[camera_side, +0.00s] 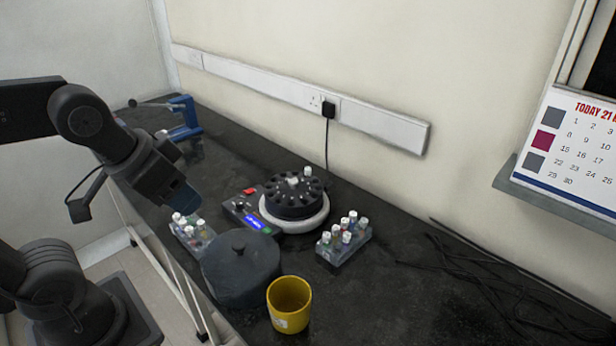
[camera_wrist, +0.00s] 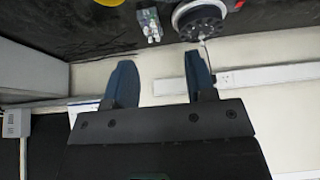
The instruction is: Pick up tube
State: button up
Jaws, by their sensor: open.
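Several white-capped tubes (camera_side: 346,236) stand upright in a clear rack (camera_side: 345,252) to the right of a round black rotor (camera_side: 295,197). More white-capped tubes (camera_side: 187,222) stand in a second rack (camera_side: 194,240) at the left. One or two white caps (camera_side: 308,171) show on the rotor. My gripper (camera_side: 80,208) is above and left of the left rack in the side view, apart from all tubes. In the wrist view my gripper (camera_wrist: 158,78) has its two blue fingers spread, with nothing between them. A rack with tubes (camera_wrist: 150,25) shows small at the top there.
A dark round lid (camera_side: 241,270) and a yellow cup (camera_side: 289,304) sit near the bench's front edge. A blue device (camera_side: 184,113) stands at the back left. Black cables (camera_side: 470,265) lie at the right. A plug cable (camera_side: 327,140) hangs behind the rotor.

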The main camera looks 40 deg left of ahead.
jog(key=n+g, duration=0.1)
jog(key=n, duration=0.1)
send_over(307, 169)
jog(key=s, duration=0.2)
jog(key=shift+y, duration=0.3)
jog(key=f, duration=1.5)
jog(key=shift+s+d, duration=0.15)
jog(key=shift+d, duration=0.2)
jog(key=shift+x, duration=3.05)
jog(key=shift+s+a+f, duration=0.1)
jog(key=shift+s, duration=0.1)
grip_shut()
